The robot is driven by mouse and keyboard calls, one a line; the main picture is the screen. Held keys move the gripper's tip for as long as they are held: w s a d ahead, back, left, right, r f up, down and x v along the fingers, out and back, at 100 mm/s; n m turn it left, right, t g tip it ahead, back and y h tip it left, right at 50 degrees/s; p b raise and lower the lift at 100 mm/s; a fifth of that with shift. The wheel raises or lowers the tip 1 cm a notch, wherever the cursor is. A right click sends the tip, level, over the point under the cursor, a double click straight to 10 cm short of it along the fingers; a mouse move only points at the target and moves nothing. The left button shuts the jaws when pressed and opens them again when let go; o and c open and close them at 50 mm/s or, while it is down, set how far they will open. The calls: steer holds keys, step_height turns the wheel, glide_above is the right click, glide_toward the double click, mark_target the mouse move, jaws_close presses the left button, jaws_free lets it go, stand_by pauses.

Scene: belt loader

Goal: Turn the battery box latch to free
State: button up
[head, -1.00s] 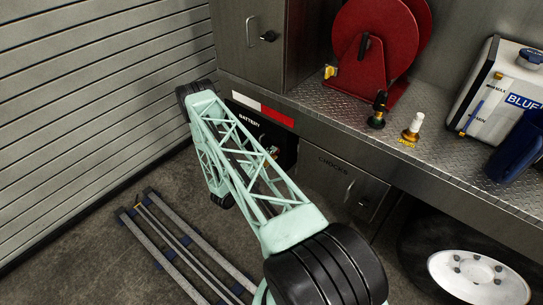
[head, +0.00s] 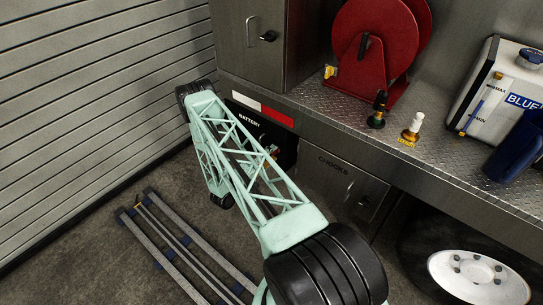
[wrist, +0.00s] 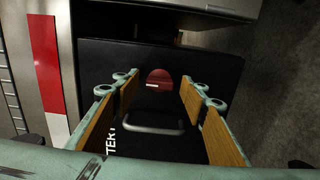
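The black battery box (head: 284,147) sits under the deck, mostly hidden behind my arm in the head view. In the wrist view its black face (wrist: 100,70) fills the middle, with part of its white lettering at the lower left. A red latch knob (wrist: 159,79) with a small white mark shows near the centre, and a metal handle (wrist: 153,130) lies below it. My gripper (wrist: 156,92) is open, its two tan-padded fingers either side of the latch with clear gaps. I cannot tell how far the fingertips are from the face.
A red and white strip (head: 263,108) runs along the deck edge above the box. The chocks compartment (head: 342,185) is to the right. A red reel (head: 375,50), a blue-labelled container (head: 497,90) and small fittings stand on the deck. Rails (head: 180,250) lie on the floor.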

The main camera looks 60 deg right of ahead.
steer(key=w+a, duration=0.1)
steer(key=a, duration=1)
steer(key=shift+a, duration=0.4)
stand_by(0.8)
step_height(320, 180, up, 22)
steer(key=w+a+m+g+y, duration=0.2)
steer(key=g, duration=0.2)
steer(key=s+a+r+m+g+y, duration=0.1)
steer(key=s+a+r+y, duration=0.15)
steer(key=r, duration=0.45)
steer(key=s+a+r+y, duration=0.1)
steer(key=a+r, duration=0.3)
steer(key=r, duration=0.3)
steer(key=s+a+r+m+g+y, duration=0.1)
steer(key=a+r, duration=0.2)
steer(key=r, duration=0.4)
steer(key=s+a+r+n+t+y, duration=0.1)
steer(key=s+a+r+t+y, duration=0.2)
steer(key=s+a+r, duration=0.5)
steer(key=s+a+r+n+t+y, duration=0.2)
steer(key=s+a+r, duration=0.6)
steer(key=a, duration=0.8)
steer(key=s+a+r+n+t+y, duration=0.2)
steer(key=s+a+r+t+y, duration=0.4)
steer(key=a, duration=0.6)
step_height(320, 180, up, 2)
steer(key=shift+s+a+r+t, duration=0.15)
steer(key=shift+s+a+t, duration=0.15)
steer(key=shift+s, duration=0.85)
